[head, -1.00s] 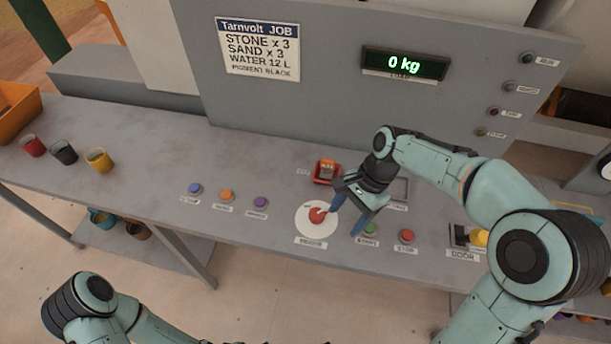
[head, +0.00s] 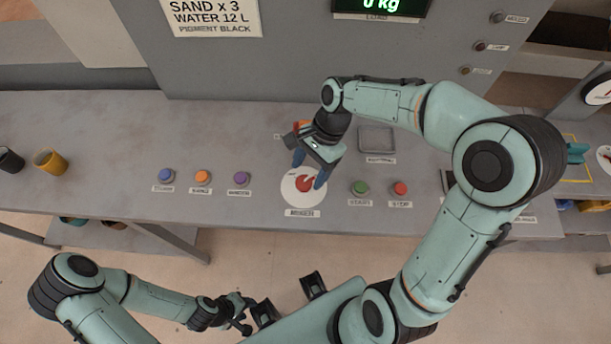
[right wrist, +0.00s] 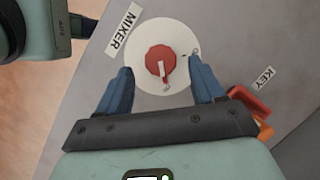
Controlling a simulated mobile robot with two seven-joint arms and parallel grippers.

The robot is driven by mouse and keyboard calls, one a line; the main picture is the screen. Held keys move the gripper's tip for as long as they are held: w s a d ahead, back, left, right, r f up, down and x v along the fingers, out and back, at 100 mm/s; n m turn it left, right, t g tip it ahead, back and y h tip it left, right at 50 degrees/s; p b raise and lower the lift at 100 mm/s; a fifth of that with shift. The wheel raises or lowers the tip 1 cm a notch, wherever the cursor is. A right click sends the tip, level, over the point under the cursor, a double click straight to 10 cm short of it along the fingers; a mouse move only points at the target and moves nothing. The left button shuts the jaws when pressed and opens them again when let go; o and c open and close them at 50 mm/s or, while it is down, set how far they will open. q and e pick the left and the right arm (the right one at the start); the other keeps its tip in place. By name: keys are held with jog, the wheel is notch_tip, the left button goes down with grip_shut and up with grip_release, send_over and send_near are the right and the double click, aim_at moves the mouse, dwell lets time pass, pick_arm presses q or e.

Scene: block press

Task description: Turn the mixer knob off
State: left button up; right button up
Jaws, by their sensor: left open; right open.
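The mixer knob (head: 305,183) is a red round knob with a pale pointer, on a white disc (head: 288,190) labelled MIXER. In the right wrist view the red knob (right wrist: 160,61) lies between and beyond my two blue fingertips, its pointer aimed down in the picture. My right gripper (head: 309,172) is open above the disc, one finger on each side of the knob, with no clear contact seen. It also shows in the right wrist view (right wrist: 161,82). My left gripper (head: 242,318) is open and empty, low in front of the bench.
Blue (head: 167,176), orange (head: 203,178) and purple (head: 242,180) buttons stand left of the disc. A green START button (head: 360,188) and red STOP button (head: 400,189) stand right. A red key holder (right wrist: 248,102) is close behind my right gripper. A yellow cup (head: 50,163) stands far left.

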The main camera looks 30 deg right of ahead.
aim_at(304, 181)
pick_arm(q)
jog(key=shift+s+f, duration=0.1)
jog(key=shift+f, duration=0.15)
pick_arm(e)
jog(key=shift+x, duration=1.55)
jog(key=c, duration=1)
jog(key=shift+c, duration=0.2)
